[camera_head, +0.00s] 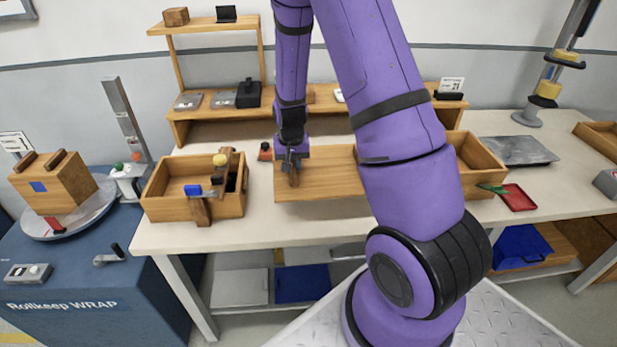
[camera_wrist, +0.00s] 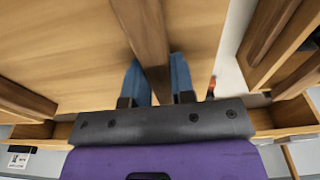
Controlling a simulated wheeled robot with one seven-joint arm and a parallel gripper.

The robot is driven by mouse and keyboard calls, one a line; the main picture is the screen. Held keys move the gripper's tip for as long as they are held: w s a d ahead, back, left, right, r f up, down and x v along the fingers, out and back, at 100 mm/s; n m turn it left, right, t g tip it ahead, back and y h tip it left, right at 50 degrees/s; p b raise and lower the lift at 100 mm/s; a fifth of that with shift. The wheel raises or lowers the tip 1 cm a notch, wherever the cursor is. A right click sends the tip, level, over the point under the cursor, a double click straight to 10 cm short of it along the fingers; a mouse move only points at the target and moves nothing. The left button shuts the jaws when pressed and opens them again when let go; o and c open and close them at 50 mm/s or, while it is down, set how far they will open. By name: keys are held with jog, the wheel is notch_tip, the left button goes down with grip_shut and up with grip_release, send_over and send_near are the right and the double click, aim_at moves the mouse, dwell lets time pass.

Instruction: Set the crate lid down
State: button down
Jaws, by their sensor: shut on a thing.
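The crate lid (camera_head: 328,178) is a flat light-wood panel with darker battens, in mid-picture over the bench in the head view. It also fills the upper part of the wrist view (camera_wrist: 80,50). My gripper (camera_head: 291,163) is shut on one of its battens, with the blue fingers on either side of the batten in the wrist view (camera_wrist: 158,82). A second batten shows at the left there. My arm hides the lid's right part. I cannot tell whether the lid touches anything beneath it.
An open wooden bin (camera_head: 172,205) with loose parts stands left of the lid. Another wooden box (camera_head: 478,155) is partly behind my arm. A shelf (camera_head: 210,112) stands behind. A red tray (camera_head: 517,198) lies at right. A closed crate (camera_head: 60,188) sits on a turntable at far left.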

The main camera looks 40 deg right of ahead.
jog(key=shift+w+d, duration=0.15)
jog(key=shift+w, duration=0.15)
jog(key=shift+w+f, duration=0.1)
jog(key=shift+f, duration=4.8)
jog(key=shift+f, duration=0.1)
jog(key=c, duration=1)
grip_release()
jog(key=shift+o, duration=0.2)
